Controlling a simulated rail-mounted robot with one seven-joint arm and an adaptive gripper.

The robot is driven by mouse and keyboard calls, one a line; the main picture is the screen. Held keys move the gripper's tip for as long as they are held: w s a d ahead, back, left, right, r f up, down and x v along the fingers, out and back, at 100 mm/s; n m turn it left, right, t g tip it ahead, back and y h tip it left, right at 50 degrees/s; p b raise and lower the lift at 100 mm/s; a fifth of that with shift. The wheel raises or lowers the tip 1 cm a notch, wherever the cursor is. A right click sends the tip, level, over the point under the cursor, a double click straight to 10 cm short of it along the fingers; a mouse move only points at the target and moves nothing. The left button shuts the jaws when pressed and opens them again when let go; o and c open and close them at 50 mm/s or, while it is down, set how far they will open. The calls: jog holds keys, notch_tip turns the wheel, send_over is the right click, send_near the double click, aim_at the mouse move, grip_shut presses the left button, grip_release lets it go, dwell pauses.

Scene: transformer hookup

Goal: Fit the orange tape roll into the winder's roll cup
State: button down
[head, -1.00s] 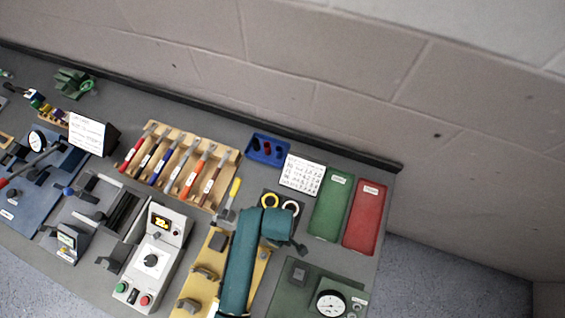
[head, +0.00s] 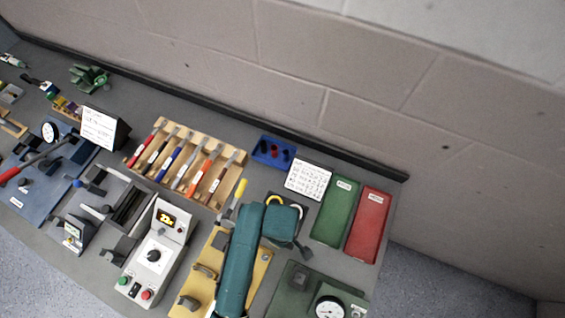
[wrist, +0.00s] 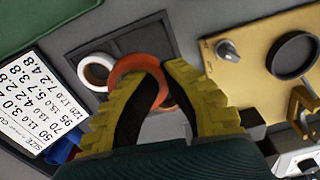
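The orange tape roll (wrist: 127,68) is in the wrist view at the tips of my gripper (wrist: 162,78). The yellow-padded fingers are close together, with the near side of the roll's band between them. The roll looks larger than the white roll behind it, so it seems to be above the dark tray. In the head view my arm hides the orange roll, and my gripper (head: 284,238) is over the tray's near side. The winder is the tan board (wrist: 245,75) on the right in the wrist view, with an empty black ring-shaped roll cup (wrist: 293,54).
A white roll (wrist: 84,66) lies in the dark tray (wrist: 150,38); a yellow roll (head: 272,199) shows beside it in the head view. A label card (head: 308,179), green bin (head: 335,212) and red bin (head: 368,225) stand right. A gauge block (head: 300,285) is near my arm.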

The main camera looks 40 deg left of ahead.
notch_tip(320, 180, up, 4)
jog(key=shift+f, duration=0.1)
jog(key=w+d+r+m+p, duration=0.7)
jog(key=d+m+p, duration=0.2)
jog(key=m, duration=1.1)
jog(key=shift+w+d+r+p, duration=0.15)
jog(key=shift+d+p, duration=0.1)
jog(key=shift+p, duration=0.35)
